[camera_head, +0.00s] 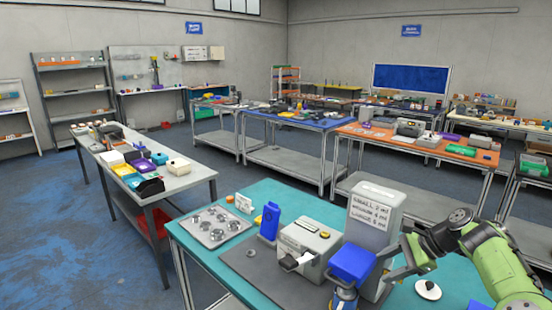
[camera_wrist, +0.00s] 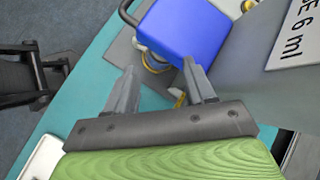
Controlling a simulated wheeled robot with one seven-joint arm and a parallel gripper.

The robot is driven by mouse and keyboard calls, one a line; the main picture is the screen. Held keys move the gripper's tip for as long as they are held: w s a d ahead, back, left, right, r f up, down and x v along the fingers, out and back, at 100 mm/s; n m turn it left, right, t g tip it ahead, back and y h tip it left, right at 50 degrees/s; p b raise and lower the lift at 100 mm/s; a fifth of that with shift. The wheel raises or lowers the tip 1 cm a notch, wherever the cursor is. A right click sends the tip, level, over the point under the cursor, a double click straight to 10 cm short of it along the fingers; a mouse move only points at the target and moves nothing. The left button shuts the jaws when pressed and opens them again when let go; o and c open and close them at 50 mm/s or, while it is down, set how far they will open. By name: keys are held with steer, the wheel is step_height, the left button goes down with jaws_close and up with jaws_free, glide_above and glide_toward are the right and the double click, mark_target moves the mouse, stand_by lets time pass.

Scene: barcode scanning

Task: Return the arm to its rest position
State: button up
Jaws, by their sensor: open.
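My green arm reaches in from the right in the head view, over the teal table (camera_head: 265,190). My gripper (camera_head: 388,268) is near the right part of that table, beside a blue-topped item (camera_head: 352,262) and a grey container with a white label (camera_head: 376,205). In the wrist view my gripper (camera_wrist: 160,88) has its two fingers spread with nothing held between them. The blue-topped item (camera_wrist: 183,30) lies just beyond the fingertips. Whether a finger touches it I cannot tell.
The teal table also holds a metal tray with round cups (camera_head: 212,228), a blue bottle (camera_head: 269,222), a grey device (camera_head: 306,250) and a white round item (camera_head: 428,290). Another table (camera_head: 185,180) stands at left. Blue floor (camera_head: 60,240) is open at far left.

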steer(key=s+a+r+n+g+h, duration=0.1)
steer(key=s+a+r+n+h, duration=0.35)
steer(key=a, duration=0.45)
steer(key=s+a+r+n+g+h, duration=0.1)
steer(key=s+a+r+n+h, duration=0.15)
steer(key=s+a+n, duration=0.45)
steer(key=s+a+n+t, duration=0.1)
steer(key=s+n, duration=0.2)
steer(key=s, duration=0.7)
steer(key=s+a+n+t, duration=0.2)
steer(key=s+n, duration=0.2)
steer(key=s, duration=0.6)
steer(key=shift+s+f+t, duration=0.3)
steer(key=shift+s+f, duration=0.1)
steer(key=shift+f, duration=0.05)
